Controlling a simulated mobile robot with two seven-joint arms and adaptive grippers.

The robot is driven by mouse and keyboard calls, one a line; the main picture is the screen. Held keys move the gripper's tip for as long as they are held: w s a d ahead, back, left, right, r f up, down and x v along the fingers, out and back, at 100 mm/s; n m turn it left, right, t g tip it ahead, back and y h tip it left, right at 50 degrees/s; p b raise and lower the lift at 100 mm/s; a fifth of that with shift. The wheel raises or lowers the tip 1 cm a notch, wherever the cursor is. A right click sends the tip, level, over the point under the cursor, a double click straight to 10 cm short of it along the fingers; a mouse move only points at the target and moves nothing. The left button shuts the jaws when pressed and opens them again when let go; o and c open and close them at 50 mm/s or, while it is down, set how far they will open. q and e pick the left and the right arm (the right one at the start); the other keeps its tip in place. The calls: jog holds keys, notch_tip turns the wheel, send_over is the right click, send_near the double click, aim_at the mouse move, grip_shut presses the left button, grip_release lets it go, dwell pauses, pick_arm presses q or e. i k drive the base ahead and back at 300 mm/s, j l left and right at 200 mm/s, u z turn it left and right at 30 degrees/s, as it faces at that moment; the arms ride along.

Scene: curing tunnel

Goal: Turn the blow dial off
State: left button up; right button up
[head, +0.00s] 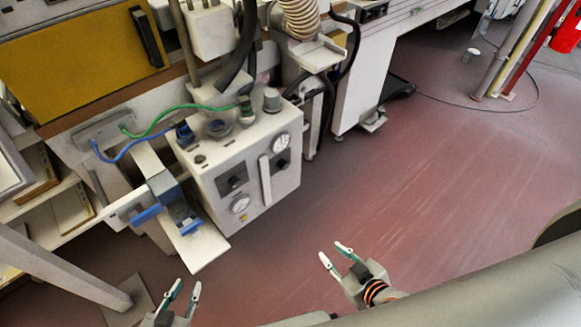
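A white control box (245,165) stands left of centre in the head view. Its front carries two black square dials, one on the left (232,180) and one on the right (283,161). Two round gauges, an upper (281,143) and a lower (240,204), sit near them. I cannot read any labels, so I cannot tell which dial is the blow dial or how it is set. My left gripper (185,291) is open and empty at the bottom, below the box. My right gripper (334,254) is open and empty, below and right of the box.
Blue and green hoses (150,132) run to the box top. A white plate with blue clamps (186,224) juts out left of the box. A yellow panel (75,60) stands behind. The red floor (430,190) on the right is mostly clear.

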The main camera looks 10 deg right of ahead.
aim_at(282, 163)
jog(key=l+u, duration=0.1)
jog(key=l, duration=0.8)
jog(key=l+u, duration=0.1)
jog(key=l, duration=0.8)
jog(key=l+u, duration=0.15)
jog(key=l, duration=0.75)
jog(key=k+l+u, duration=0.1)
jog(key=l, duration=0.8)
